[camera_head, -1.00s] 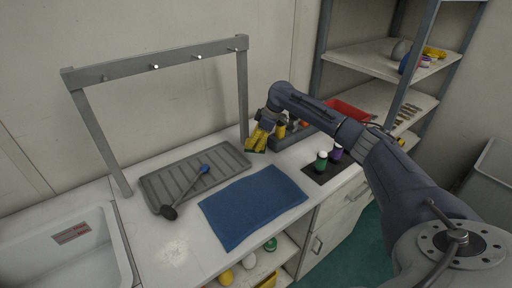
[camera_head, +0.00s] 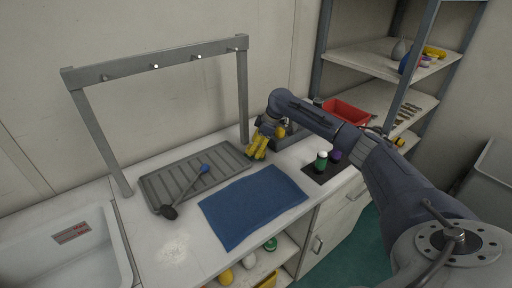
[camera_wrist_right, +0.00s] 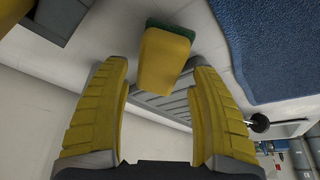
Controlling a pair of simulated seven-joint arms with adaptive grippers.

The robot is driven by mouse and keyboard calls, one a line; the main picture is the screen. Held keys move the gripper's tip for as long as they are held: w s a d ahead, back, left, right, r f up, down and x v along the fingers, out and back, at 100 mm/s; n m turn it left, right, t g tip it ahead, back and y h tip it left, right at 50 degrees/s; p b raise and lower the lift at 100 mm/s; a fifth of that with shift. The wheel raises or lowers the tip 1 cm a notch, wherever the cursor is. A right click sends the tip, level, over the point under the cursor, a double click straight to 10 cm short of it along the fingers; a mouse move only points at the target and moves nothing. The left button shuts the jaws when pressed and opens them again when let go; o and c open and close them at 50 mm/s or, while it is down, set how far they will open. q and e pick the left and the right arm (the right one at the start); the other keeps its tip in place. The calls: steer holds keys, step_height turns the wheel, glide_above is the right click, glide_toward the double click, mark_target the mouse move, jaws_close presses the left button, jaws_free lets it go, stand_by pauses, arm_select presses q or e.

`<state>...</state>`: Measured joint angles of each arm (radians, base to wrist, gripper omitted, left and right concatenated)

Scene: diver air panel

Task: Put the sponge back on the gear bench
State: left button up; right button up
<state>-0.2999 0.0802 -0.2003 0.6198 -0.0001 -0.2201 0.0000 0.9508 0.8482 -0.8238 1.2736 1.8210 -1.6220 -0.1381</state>
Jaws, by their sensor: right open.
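The sponge (camera_wrist_right: 165,58), yellow with a green layer, shows in the right wrist view ahead of and between my right gripper's fingers, with gaps at both sides. It appears to be at the white bench top (camera_head: 172,245); contact underneath cannot be made out. My right gripper (camera_head: 257,149) has yellow ribbed fingers and is open, pointing down near the back of the bench. In the right wrist view the gripper (camera_wrist_right: 158,72) is spread and empty. In the head view I cannot tell the sponge apart from the yellow fingers. My left gripper is not in view.
A grey ribbed tray (camera_head: 160,184) holds a dark-headed brush (camera_head: 186,190) with a blue end. A blue towel (camera_head: 252,207) lies in front. Green and purple bottles (camera_head: 321,162) stand on a dark mat to the right. A peg rack (camera_head: 160,62) stands behind; a sink (camera_head: 60,250) is left.

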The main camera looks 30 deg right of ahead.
steer(key=v, duration=1.2)
steer(key=shift+r, duration=0.1)
